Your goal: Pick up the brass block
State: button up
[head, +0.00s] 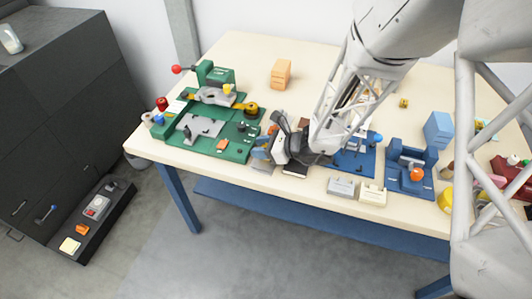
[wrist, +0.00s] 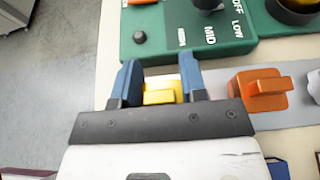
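A small brass-coloured block (head: 403,103) lies on the tabletop right of centre, behind the blue fixtures in the head view. My gripper (head: 259,147) is low at the right edge of the green fixture, well to the left of that block. In the wrist view my gripper's two blue fingers (wrist: 158,72) stand apart. A yellow piece (wrist: 163,93) shows between them, partly hidden by the gripper body. I cannot tell whether the fingers touch it. The brass-coloured block is not recognisable in the wrist view.
The green fixture (head: 238,150) is close to my fingers. An orange piece (wrist: 260,88) sits just right of them. Blue fixtures (head: 428,156), a light blue block (head: 438,130) and an orange block stack (head: 281,73) stand on the table (head: 318,62). The back of the table is mostly clear.

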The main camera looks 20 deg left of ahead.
jog(key=c, duration=0.4)
jog(key=shift+r, duration=0.15)
jog(key=shift+r, duration=0.95)
jog(key=shift+s+d+r, duration=0.2)
jog(key=shift+s+r, duration=0.05)
jog(key=shift+r, duration=0.5)
jog(key=s+d, duration=0.3)
jog(key=s, duration=0.1)
jog(key=s+d+r, duration=0.1)
jog(key=s+d, duration=0.2)
jog(key=s, duration=0.1)
jog(key=s+d, duration=0.3)
jog(key=s, duration=0.1)
jog(key=shift+s+d+r, duration=0.1)
jog(key=shift+s+r, duration=0.05)
jog(key=shift+r, duration=0.05)
